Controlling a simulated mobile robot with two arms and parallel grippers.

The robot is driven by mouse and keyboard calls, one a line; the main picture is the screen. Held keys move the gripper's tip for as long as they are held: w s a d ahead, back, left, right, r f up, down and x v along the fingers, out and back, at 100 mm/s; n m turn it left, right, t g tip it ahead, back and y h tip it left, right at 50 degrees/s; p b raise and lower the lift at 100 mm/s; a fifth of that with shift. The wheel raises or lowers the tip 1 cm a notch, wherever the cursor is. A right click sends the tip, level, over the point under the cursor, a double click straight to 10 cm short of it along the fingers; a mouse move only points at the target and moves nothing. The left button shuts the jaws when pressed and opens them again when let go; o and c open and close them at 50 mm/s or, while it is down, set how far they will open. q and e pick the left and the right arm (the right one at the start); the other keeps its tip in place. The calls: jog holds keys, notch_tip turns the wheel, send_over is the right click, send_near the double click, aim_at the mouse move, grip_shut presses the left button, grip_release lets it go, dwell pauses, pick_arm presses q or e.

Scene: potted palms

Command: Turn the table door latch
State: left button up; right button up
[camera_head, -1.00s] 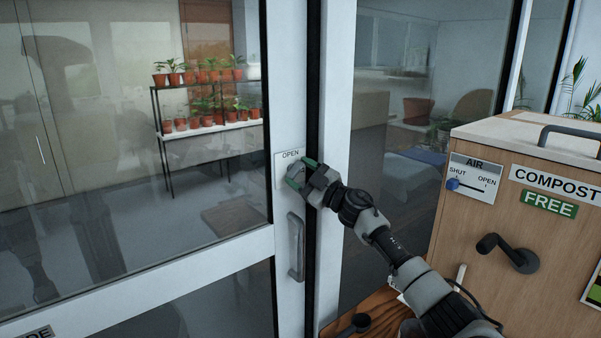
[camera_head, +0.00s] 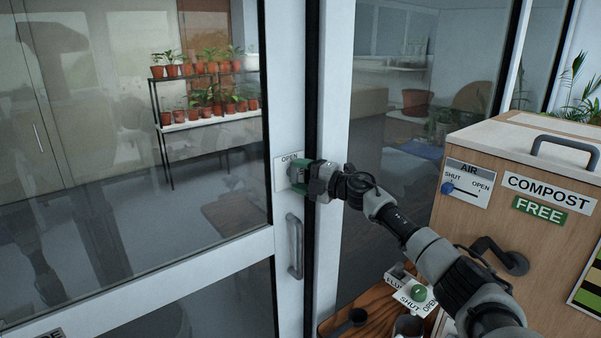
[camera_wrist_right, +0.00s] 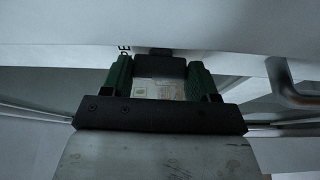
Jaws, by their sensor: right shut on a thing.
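The glass door has a pale frame (camera_head: 287,262) and a white plate marked OPEN (camera_head: 284,160) at mid height. My right gripper (camera_head: 298,176) is at this plate, above the door's grey handle. In the right wrist view its green fingers (camera_wrist_right: 160,78) are shut on a dark latch piece (camera_wrist_right: 160,66) on the door, one finger on each side. The latch is mostly hidden by the gripper in the head view, so its exact angle cannot be told. My left gripper is not in view.
The grey handle (camera_head: 295,247) stands just below the gripper. A wooden compost box (camera_head: 480,228) is at the right, with a crank and an air slider. A wooden table (camera_head: 333,322) below holds a green knob (camera_head: 419,292) on a SHUT/OPEN card.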

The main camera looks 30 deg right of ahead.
jog(key=shift+f+n, duration=0.1)
jog(key=shift+n, duration=0.3)
jog(key=o, duration=0.9)
jog(key=b+v, duration=0.4)
jog(key=v, duration=0.7)
jog(key=shift+b, duration=0.3)
jog(key=shift+w, duration=0.1)
